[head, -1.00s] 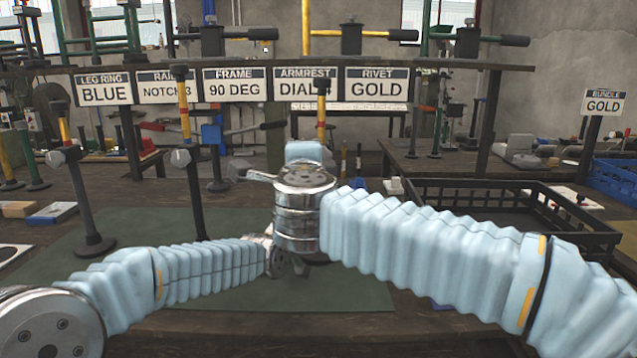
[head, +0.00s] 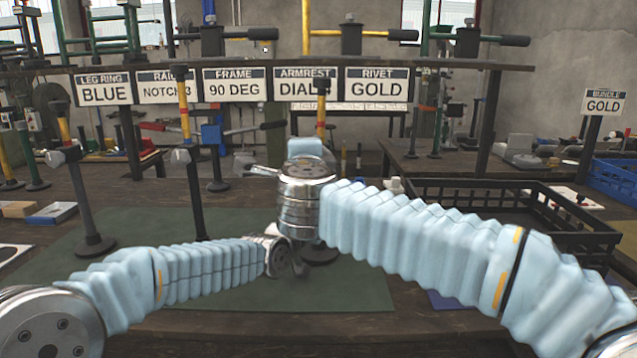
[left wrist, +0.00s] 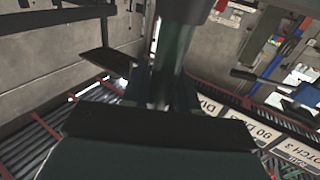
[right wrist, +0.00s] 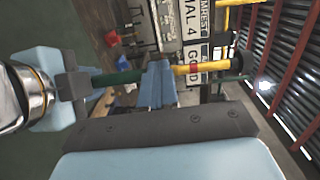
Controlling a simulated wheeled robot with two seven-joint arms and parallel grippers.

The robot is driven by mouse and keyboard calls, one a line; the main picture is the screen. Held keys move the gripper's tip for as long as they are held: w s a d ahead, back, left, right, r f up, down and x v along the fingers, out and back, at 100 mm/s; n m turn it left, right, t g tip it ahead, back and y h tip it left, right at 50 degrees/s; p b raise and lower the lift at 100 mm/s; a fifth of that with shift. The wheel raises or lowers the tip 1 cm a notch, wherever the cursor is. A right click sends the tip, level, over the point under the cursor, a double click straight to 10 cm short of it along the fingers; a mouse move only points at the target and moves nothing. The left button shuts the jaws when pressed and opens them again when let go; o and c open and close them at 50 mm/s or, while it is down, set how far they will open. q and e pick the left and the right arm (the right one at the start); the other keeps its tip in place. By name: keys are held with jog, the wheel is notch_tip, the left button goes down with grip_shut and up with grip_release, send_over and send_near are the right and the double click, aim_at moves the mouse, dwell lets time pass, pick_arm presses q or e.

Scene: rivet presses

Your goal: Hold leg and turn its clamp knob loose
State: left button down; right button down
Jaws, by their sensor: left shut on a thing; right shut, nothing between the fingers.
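The leg (head: 321,108) has a yellow upper tube and stands behind my right wrist in the head view. The right wrist view shows its yellow tube (right wrist: 208,67), a red ring and a dark green lower tube (right wrist: 122,77). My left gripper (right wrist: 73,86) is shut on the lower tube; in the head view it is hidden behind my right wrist. My right gripper (head: 304,150) is shut and empty close to the leg.
Two more legs with grey clamps, one left (head: 85,195) and one nearer (head: 191,185), stand left of my grippers. A dark crate (head: 470,190) is to the right. A sign rail (head: 245,85) runs behind. The green mat (head: 150,225) is mostly clear.

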jog(key=shift+d, duration=0.2)
jog(key=shift+f, duration=0.7)
jog(key=shift+d+f, duration=0.1)
dwell(0.3)
jog(key=s, duration=0.6)
jog(key=shift+a, duration=0.4)
